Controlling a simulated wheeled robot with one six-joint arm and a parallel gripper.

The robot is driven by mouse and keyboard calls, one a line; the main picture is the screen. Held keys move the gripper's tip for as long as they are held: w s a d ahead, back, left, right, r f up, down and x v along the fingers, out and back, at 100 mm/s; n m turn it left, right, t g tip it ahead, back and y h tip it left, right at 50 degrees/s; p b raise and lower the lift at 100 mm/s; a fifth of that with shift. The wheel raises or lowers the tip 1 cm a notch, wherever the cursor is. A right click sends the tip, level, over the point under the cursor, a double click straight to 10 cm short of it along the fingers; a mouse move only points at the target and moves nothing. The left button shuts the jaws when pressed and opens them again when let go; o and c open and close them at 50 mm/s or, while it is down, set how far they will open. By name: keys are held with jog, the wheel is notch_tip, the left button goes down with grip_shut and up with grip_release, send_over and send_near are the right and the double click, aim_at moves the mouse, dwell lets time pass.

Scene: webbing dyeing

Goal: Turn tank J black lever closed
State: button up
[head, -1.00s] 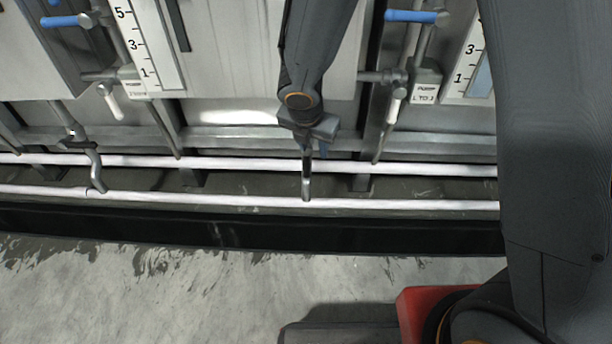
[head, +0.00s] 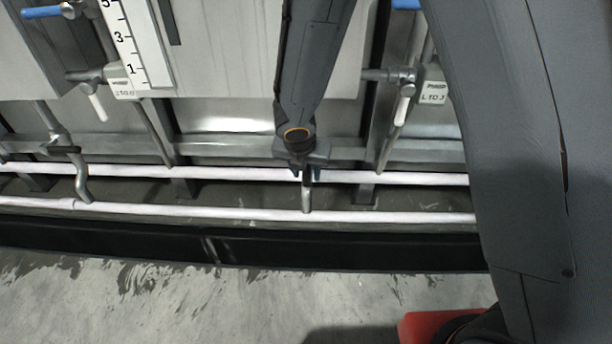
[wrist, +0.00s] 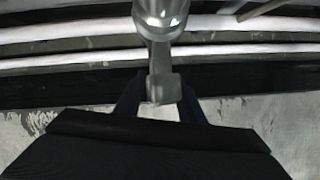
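My gripper (head: 305,172) is low in front of the tank wall, over a vertical pipe (head: 306,200) that meets the lower white pipe. In the wrist view, its two dark blue fingers (wrist: 160,98) are apart, on either side of the flat end of a grey lever-like handle (wrist: 162,78). Whether they touch it I cannot tell. The handle joins a round metal valve body (wrist: 160,14). In the head view my arm and gripper hide most of this valve. A similar valve with a dark lever (head: 62,150) stands on a bent pipe at the left.
Two long white pipes (head: 230,174) (head: 400,217) run along the tank base above a black ledge (head: 250,245). White-handled valves (head: 97,105) (head: 403,108) sit on either side of my arm; the right one is beside a pump label reading L TO J.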

jog(key=shift+w+f, duration=0.1)
jog(key=shift+f, duration=0.15)
grip_shut()
